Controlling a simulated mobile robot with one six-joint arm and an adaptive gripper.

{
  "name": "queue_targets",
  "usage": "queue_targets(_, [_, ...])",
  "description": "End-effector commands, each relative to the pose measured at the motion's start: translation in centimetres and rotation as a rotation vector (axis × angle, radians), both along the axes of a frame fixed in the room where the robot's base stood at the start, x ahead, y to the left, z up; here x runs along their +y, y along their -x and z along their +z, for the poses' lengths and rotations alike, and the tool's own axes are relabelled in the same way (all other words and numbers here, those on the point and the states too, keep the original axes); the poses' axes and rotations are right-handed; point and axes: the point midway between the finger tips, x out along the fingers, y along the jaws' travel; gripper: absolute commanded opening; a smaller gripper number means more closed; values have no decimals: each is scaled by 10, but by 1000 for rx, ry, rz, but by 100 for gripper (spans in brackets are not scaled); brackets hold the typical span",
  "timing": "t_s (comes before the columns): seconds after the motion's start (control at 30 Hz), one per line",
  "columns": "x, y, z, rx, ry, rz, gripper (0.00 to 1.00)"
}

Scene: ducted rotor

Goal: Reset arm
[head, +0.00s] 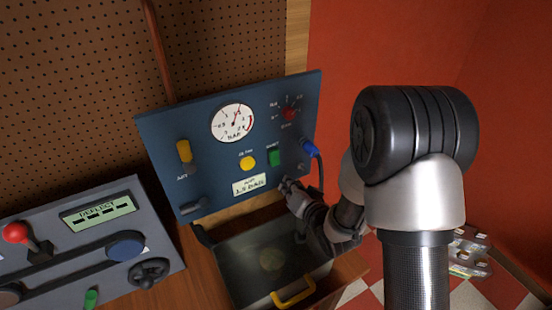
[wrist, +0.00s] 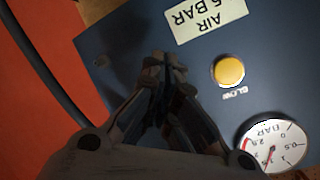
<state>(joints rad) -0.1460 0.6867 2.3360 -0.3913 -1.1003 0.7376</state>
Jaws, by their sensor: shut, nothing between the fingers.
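My gripper (head: 284,186) is shut and empty in front of the lower right part of the blue control panel (head: 215,160). In the wrist view its fingertips (wrist: 165,62) meet over the panel face, which appears upside down. I cannot tell whether they touch the panel. The panel has a round gauge (head: 232,123), a yellow button (head: 247,163), a green switch (head: 274,157), a red knob (head: 289,113) and a yellow lever (head: 184,151). The wrist view also shows the yellow button (wrist: 229,71) and gauge (wrist: 273,145); the green switch is not visible there.
An open tray with a yellow handle (head: 293,292) lies below the gripper. A blue connector with a hose (head: 311,149) is at the panel's right edge. A grey console (head: 55,225) with a red-topped lever (head: 16,233) stands at left. A red wall (head: 400,45) is behind.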

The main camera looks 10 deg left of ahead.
Motion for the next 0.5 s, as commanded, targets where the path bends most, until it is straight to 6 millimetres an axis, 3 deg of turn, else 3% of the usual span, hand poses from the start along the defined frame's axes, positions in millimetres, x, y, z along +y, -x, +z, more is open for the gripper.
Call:
queue_targets(0.37, [0,0,1,-1,2,0,0])
queue_targets(0.5, [-10,-3,11,2,54,-16,0])
